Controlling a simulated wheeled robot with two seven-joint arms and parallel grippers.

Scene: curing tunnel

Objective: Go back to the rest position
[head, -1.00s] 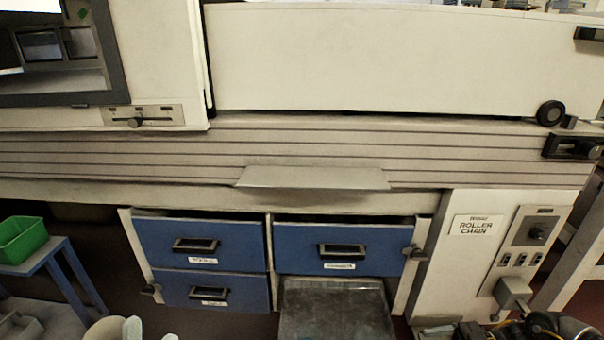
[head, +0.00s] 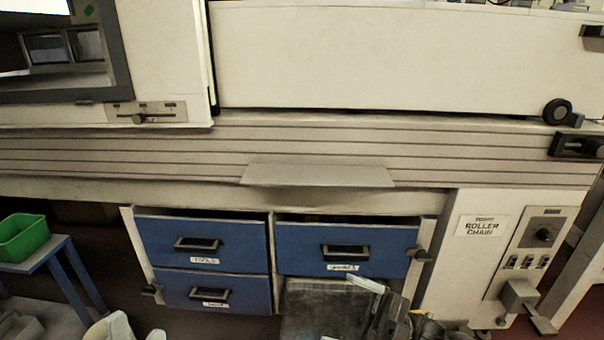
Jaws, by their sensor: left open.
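Two blue drawers (head: 200,245) (head: 215,292) are stacked at left under the ribbed machine front. A pale ledge (head: 318,175) juts out above. The roller chain panel (head: 482,226) stands right, a green bin (head: 22,236) on a blue stand left.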

